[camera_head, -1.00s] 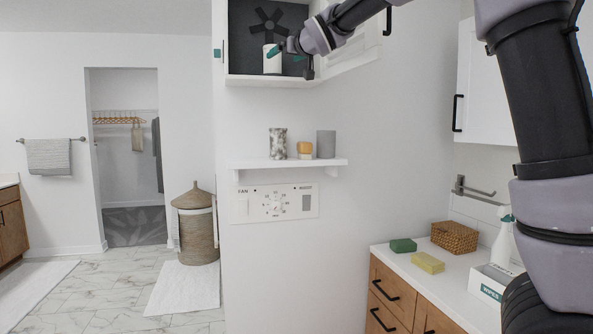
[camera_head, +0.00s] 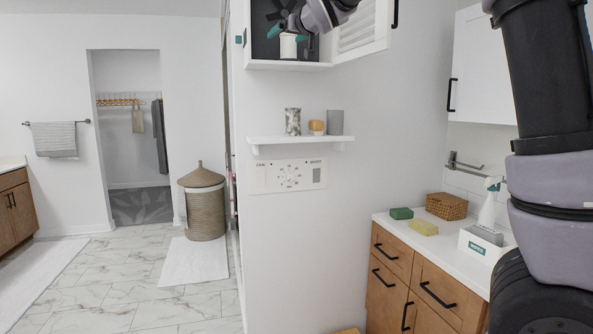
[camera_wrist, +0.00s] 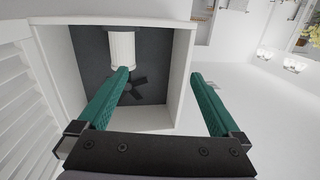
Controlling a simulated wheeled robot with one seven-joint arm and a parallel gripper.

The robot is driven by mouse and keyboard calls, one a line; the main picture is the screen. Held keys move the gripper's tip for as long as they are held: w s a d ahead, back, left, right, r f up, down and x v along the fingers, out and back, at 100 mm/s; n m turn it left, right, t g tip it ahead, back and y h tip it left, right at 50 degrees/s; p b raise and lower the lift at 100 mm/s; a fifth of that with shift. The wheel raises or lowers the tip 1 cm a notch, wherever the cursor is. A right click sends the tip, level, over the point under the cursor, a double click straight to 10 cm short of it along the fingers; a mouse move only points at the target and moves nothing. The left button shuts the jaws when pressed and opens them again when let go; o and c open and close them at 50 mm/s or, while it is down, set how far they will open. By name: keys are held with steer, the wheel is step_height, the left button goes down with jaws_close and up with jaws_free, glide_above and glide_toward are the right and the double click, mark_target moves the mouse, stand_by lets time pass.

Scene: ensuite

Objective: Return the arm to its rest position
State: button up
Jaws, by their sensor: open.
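My gripper (camera_wrist: 166,88) is open, its two green fingers spread wide in the wrist view. In the head view my gripper (camera_head: 288,36) is high up, at the open wall cabinet (camera_head: 290,66). A white cylindrical item (camera_head: 288,47) stands inside the cabinet. In the wrist view this white cylinder (camera_wrist: 122,48) is beyond the left fingertip, which overlaps its edge; I cannot tell whether they touch. Nothing is held between the fingers. My arm reaches up along the right side of the head view, and its upper middle part is out of frame.
The louvred cabinet door (camera_head: 360,30) stands open beside my wrist. Below is a small shelf (camera_head: 300,139) with several containers. A counter (camera_head: 455,232) with sponges, a basket and a spray bottle is at right. Floor (camera_head: 110,280) at left is mostly clear.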

steer(key=s+d+f+m+g+h, duration=0.15)
steer(key=s+d+f, duration=0.25)
steer(key=d, duration=0.4)
steer(key=s+d+f+m+g+h, duration=0.1)
steer(key=s+d+f+m+h, duration=0.2)
steer(key=d, duration=0.4)
steer(key=s+d+f+m+g, duration=0.1)
steer(key=s+d+f+m, duration=0.1)
steer(key=s+d+f, duration=0.45)
steer(key=s+d+f+m+g, duration=0.1)
steer(key=s+d+f+g, duration=0.1)
steer(key=s+f, duration=0.6)
steer(key=s+d+f+m+g, duration=0.1)
steer(key=s+d+f+g, duration=0.2)
steer(key=s+f, duration=0.5)
steer(key=s+h, duration=0.1)
steer(key=s, duration=0.7)
steer(key=shift+s+d, duration=0.15)
steer(key=shift+d, duration=0.25)
steer(key=shift+m, duration=0.25)
